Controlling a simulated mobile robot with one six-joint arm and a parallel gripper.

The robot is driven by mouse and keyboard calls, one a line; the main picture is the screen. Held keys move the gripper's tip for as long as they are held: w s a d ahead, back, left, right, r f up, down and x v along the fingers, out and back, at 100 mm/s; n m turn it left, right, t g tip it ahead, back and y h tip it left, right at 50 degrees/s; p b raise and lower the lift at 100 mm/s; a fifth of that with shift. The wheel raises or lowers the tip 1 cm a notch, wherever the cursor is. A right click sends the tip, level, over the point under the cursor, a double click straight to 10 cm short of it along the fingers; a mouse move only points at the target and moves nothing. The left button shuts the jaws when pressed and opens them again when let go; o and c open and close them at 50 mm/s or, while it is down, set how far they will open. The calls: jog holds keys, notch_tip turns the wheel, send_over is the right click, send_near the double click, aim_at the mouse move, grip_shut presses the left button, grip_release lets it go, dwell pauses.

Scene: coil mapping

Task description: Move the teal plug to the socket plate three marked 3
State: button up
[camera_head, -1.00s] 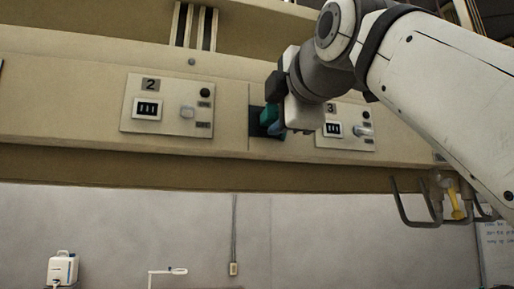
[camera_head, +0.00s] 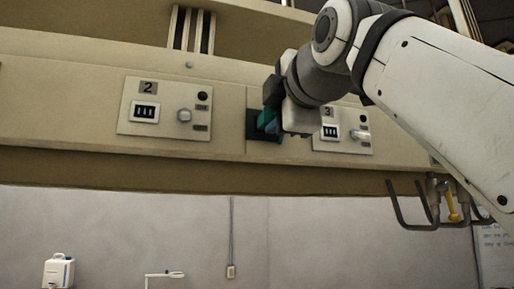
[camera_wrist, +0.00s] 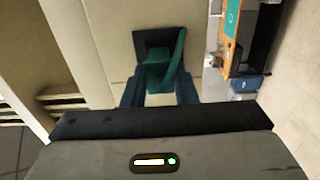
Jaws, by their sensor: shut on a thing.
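The teal plug (camera_head: 267,119) is between the fingers of my gripper (camera_head: 272,122), in front of a dark square (camera_head: 252,125) on the beige panel. In the wrist view the teal plug (camera_wrist: 164,72) lies between the two dark blue fingertips of my gripper (camera_wrist: 159,93), with the dark square (camera_wrist: 147,38) just beyond. Whether the plug touches the square or sits in it I cannot tell. The plate marked 3 (camera_head: 352,145) is right of the square, partly hidden by my gripper.
The plate marked 2 (camera_head: 165,125) is on the panel to the left. Metal hooks (camera_head: 400,215) hang below the panel at right. In the wrist view an orange-edged bench (camera_wrist: 227,60) stands at the right. Grey wall shows below the panel.

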jog(key=shift+s, duration=0.1)
dwell(0.3)
jog(key=shift+s+d, duration=0.15)
jog(key=shift+s, duration=0.35)
jog(key=shift+s+d, duration=0.1)
jog(key=shift+s, duration=0.05)
jog(key=shift+s, duration=0.3)
jog(key=v, duration=0.3)
jog(key=shift+s+d, duration=0.15)
jog(key=shift+s, duration=0.05)
dwell(0.3)
